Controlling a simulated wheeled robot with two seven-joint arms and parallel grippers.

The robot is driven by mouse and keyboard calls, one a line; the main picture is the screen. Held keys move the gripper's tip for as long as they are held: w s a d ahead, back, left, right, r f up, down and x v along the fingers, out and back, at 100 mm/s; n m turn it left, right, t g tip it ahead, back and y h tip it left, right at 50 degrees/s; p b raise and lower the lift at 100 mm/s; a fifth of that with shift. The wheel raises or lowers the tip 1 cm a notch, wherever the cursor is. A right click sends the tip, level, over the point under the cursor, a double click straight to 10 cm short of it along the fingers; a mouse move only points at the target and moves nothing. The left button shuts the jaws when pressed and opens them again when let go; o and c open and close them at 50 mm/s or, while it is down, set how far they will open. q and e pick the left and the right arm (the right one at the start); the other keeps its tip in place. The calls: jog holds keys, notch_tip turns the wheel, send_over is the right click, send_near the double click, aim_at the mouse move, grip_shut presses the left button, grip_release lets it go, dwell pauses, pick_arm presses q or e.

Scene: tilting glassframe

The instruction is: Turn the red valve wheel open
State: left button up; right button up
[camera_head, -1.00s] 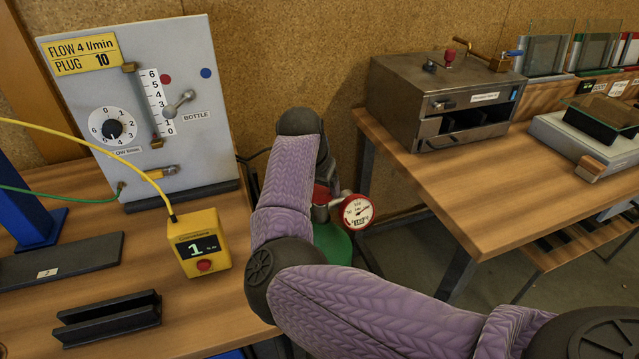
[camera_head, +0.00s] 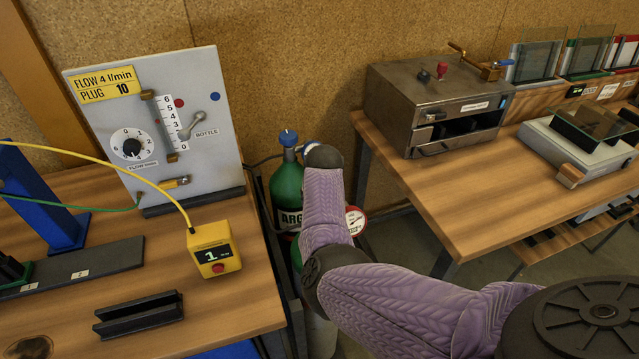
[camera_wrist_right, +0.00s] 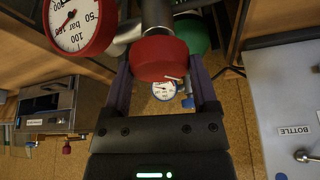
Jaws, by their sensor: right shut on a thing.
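The red valve wheel (camera_wrist_right: 160,60) shows in the right wrist view, between the two fingers of my right gripper (camera_wrist_right: 161,66), which is shut on it. The wheel sits on a grey metal stem, with a round red-rimmed bar gauge (camera_wrist_right: 78,25) close by. In the head view my right arm hides the wheel and the gripper; part of the red gauge (camera_head: 355,220) shows just right of the arm. My left gripper is not in view.
A green gas bottle (camera_head: 287,188) with a blue top stands left of my arm, beside the left bench. That bench carries a yellow meter box (camera_head: 213,250) and a grey flow panel (camera_head: 205,105). A metal oven (camera_head: 435,108) stands on the right bench.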

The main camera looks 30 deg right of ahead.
jog(key=n+p, duration=0.1)
jog(key=n+y+p, duration=0.1)
jog(key=shift+d+r+n, duration=0.15)
jog(key=shift+n, duration=0.25)
jog(key=n+y, duration=0.1)
jog(key=n, duration=0.1)
jog(key=shift+n+p, duration=0.35)
jog(key=shift+n, duration=0.05)
jog(key=shift+f+n+y, duration=0.2)
jog(key=shift+n+y, duration=0.4)
jog(key=shift+n, duration=0.6)
jog(key=n+b, duration=0.1)
jog(key=n, duration=0.1)
jog(key=shift+n+y, duration=0.3)
jog(key=shift+y, duration=0.1)
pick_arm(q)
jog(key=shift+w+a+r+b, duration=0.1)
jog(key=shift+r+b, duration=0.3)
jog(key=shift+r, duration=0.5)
pick_arm(e)
jog(key=shift+n, duration=0.3)
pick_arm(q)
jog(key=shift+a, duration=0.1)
pick_arm(e)
jog(key=o, duration=1.1)
